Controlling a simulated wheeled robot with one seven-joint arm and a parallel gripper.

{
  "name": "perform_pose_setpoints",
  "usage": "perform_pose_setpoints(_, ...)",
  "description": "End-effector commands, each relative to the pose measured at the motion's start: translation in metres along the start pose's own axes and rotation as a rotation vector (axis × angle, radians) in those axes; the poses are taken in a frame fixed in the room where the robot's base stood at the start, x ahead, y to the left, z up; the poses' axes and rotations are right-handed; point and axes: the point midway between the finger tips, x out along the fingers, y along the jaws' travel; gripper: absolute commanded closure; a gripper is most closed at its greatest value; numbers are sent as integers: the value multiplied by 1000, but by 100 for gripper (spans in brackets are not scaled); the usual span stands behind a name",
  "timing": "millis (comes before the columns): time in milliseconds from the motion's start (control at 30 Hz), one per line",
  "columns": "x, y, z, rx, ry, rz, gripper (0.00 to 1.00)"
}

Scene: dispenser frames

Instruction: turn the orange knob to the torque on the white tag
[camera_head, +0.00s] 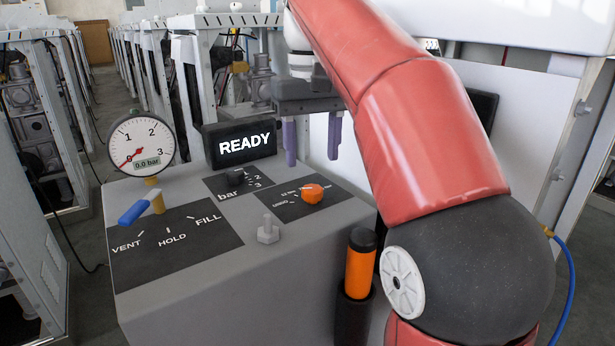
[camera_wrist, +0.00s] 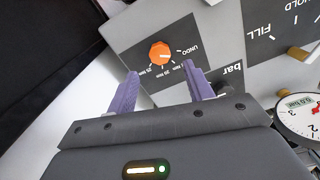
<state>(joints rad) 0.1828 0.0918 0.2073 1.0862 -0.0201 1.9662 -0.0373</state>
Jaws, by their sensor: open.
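The orange knob (camera_head: 312,193) sits on a dark plate (camera_head: 275,212) on top of the grey console. The plate carries white marks, the word UNDO and several small Nm labels. In the wrist view the knob (camera_wrist: 160,52) lies just beyond the fingertips, between their lines, with a pale mark on its face. My gripper (camera_head: 312,160) has two purple fingers spread apart. It hangs behind and above the knob in the head view, pointing down and not touching it. In the wrist view my gripper (camera_wrist: 162,74) has nothing between its fingers. I cannot make out a white tag in either view.
A READY screen (camera_head: 241,143), a black bar knob (camera_head: 236,175) and a gauge (camera_head: 141,145) reading 0.0 bar stand near. A blue-handled valve (camera_head: 138,209) is at left, a hex bolt (camera_head: 268,230) in front. An orange-and-black tool (camera_head: 361,265) stands at the console's right side.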

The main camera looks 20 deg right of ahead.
Motion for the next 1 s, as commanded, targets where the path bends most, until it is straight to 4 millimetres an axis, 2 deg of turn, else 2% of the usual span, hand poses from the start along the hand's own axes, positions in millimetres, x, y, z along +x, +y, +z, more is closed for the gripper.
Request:
perform_pose_setpoints(33, 12, 0, 1, 1, -3, 0, 48)
perform_pose_setpoints(100, 24, 0, 1, 1, -3, 0, 48)
perform_pose_setpoints(300, 50, 0, 1, 1, -1, 0, 48)
perform_pose_setpoints(433, 58, 0, 1, 1, 0, 0, 48)
perform_pose_setpoints(700, 59, 0, 0, 1, 1, 0, 48)
perform_pose_setpoints(1000, 59, 0, 0, 1, 1, 0, 86)
